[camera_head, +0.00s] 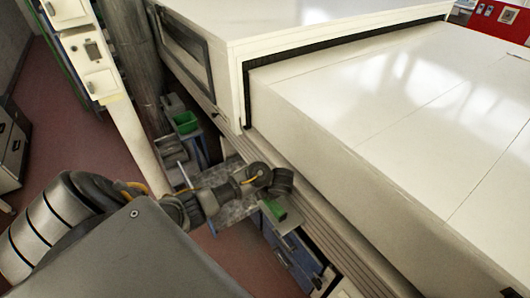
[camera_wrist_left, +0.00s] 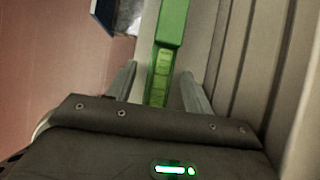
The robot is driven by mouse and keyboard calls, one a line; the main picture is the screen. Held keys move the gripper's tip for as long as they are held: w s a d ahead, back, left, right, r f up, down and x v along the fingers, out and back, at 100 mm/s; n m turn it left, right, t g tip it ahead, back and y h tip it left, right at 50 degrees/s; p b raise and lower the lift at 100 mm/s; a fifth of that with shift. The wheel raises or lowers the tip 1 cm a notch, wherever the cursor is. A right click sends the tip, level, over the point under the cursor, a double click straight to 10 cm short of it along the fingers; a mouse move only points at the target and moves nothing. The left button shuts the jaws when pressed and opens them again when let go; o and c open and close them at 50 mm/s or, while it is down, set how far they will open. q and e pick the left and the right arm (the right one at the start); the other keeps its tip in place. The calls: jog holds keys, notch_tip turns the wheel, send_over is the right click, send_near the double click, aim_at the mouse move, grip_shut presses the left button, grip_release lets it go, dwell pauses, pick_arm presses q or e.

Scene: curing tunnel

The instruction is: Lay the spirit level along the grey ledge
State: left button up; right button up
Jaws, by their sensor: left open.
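The green spirit level (camera_wrist_left: 170,30) shows in the left wrist view, running up from between my left gripper's fingers (camera_wrist_left: 157,78). The fingers stand apart on either side of its near end, with visible gaps. In the head view a small piece of green, likely the level (camera_head: 273,208), shows just below my left gripper (camera_head: 281,190); the rest is hidden. The grey ridged ledge (camera_head: 326,228) runs along the foot of the white machine, and its ridges (camera_wrist_left: 268,60) lie right of the level, roughly parallel. I cannot tell whether the level touches the ledge. My right gripper is not in view.
The large white machine (camera_head: 400,110) fills the right of the head view. A green bin (camera_head: 185,122) stands on a rack beyond my gripper. A blue drawer unit (camera_head: 296,258) is below the ledge. Reddish floor (camera_head: 85,150) lies to the left.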

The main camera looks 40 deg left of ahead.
pick_arm(q)
jog(key=p+v, duration=0.1)
jog(key=v, duration=1.1)
jog(key=shift+r+p, duration=0.1)
jog(key=shift+p, duration=0.3)
jog(key=s+d+f+n+h, duration=0.2)
jog(key=s+d+f+n, duration=0.15)
jog(key=s, duration=0.25)
jog(key=s+d+f+n+h, duration=0.2)
jog(key=s+d+n, duration=0.1)
jog(key=s+n, duration=0.3)
jog(key=s+d+r+n+t+h, duration=0.1)
jog(key=s+r+n, duration=0.1)
jog(key=s+n, duration=0.35)
jog(key=s+d+r+n+h, duration=0.1)
jog(key=s+r+n+h, duration=0.1)
jog(key=s+n, duration=0.35)
jog(key=s+f+m+b, duration=0.1)
jog(key=s+f+b, duration=0.1)
jog(key=f, duration=1.4)
jog(key=s+f+b, duration=0.2)
jog(key=f, duration=1.4)
jog(key=s+a+f+g+b, duration=0.2)
jog(key=s+a+f, duration=0.1)
jog(key=s+f, duration=1.2)
jog(key=shift+s+f+y, duration=0.3)
jog(key=shift+f, duration=0.15)
